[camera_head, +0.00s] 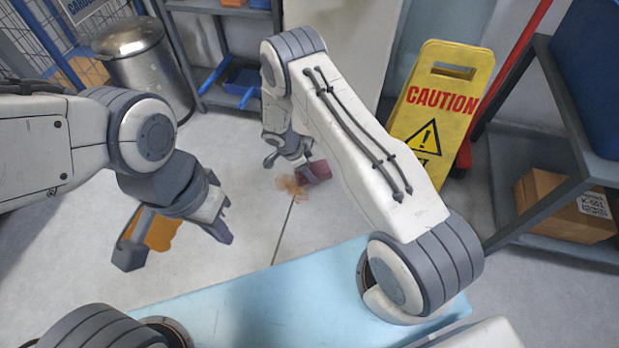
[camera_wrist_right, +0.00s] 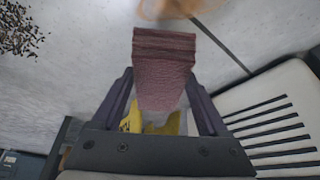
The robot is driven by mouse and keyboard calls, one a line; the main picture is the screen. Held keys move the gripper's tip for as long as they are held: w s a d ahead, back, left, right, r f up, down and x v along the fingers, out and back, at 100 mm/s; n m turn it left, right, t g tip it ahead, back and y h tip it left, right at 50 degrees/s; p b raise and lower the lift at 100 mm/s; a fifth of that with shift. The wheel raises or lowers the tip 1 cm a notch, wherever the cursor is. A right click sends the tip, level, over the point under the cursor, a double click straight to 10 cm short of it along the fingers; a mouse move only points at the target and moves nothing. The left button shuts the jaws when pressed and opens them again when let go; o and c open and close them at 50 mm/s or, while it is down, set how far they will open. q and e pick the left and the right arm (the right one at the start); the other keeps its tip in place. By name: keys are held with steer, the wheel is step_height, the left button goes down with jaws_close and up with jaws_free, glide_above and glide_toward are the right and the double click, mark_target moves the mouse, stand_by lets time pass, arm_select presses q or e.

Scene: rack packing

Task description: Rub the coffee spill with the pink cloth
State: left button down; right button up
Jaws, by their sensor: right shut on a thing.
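The pink cloth (camera_head: 317,170), a folded dark-pink block, is held in my right gripper (camera_head: 290,160) low over the floor. In the right wrist view the cloth (camera_wrist_right: 165,65) sits between the two fingers (camera_wrist_right: 165,100), which are shut on it. The coffee spill (camera_head: 290,186) is a light-brown smear on the floor, just left of and below the cloth in the head view. Part of it (camera_wrist_right: 180,8) shows at the top of the wrist view, beyond the cloth. I cannot tell whether the cloth touches the floor. My left gripper (camera_head: 176,248) is open, away from the spill.
An orange patch (camera_head: 160,232) shows between my left fingers; I cannot tell what it is. Dark specks (camera_wrist_right: 20,32) lie on the floor. A yellow caution sign (camera_head: 436,100) and a shelf with a box (camera_head: 565,205) stand right. A metal bin (camera_head: 145,68) stands back left.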

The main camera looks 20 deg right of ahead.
steer(key=b, duration=0.4)
glide_above(313, 188)
steer(key=a, duration=0.1)
steer(key=shift+a+f, duration=0.15)
steer(key=shift+f, duration=3)
steer(key=shift+f+b, duration=0.7)
steer(key=shift+f, duration=0.25)
